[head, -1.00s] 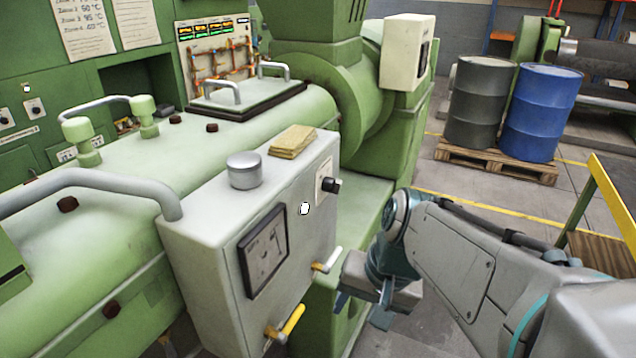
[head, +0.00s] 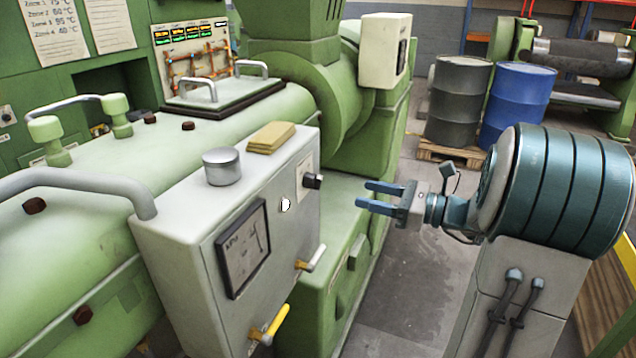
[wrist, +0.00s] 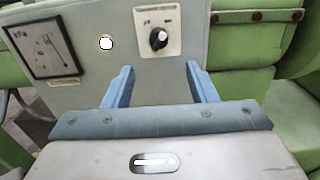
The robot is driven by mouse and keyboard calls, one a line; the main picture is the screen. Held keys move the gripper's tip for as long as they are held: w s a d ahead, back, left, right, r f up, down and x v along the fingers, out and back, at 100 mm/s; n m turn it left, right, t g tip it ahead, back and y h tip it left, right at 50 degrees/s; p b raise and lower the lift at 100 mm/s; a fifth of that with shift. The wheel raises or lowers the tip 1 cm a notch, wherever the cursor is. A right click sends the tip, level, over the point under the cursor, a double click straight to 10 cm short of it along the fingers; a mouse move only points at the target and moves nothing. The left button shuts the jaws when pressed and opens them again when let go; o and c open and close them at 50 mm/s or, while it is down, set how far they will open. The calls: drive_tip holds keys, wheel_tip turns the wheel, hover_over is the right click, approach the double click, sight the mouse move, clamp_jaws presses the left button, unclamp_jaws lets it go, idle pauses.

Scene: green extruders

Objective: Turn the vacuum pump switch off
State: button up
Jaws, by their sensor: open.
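The black rotary switch (head: 313,181) sits on a pale label plate on the right part of the front of the grey pump box (head: 185,262). In the wrist view the switch (wrist: 159,39) is at top centre with a white mark on its upper right; the label lettering is too small to read. My gripper (head: 364,195) is open and empty, to the right of the switch and apart from it, fingers pointing at the box. In the wrist view my gripper's fingers (wrist: 159,68) stand left and right, below the switch.
The box also bears a dial gauge (head: 243,248), a small white round spot (head: 285,205), a white-handled valve (head: 312,259) and a yellow-handled valve (head: 272,325). A metal cap (head: 222,168) and yellow cloth (head: 270,137) lie on top. Open floor (head: 405,280) lies below my gripper.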

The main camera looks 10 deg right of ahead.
sight(318, 186)
drive_tip(key=p+x, duration=0.2)
drive_tip(key=x, duration=1)
drive_tip(key=shift+a, duration=0.2)
drive_tip(key=shift+f, duration=0.1)
drive_tip(key=c, duration=1)
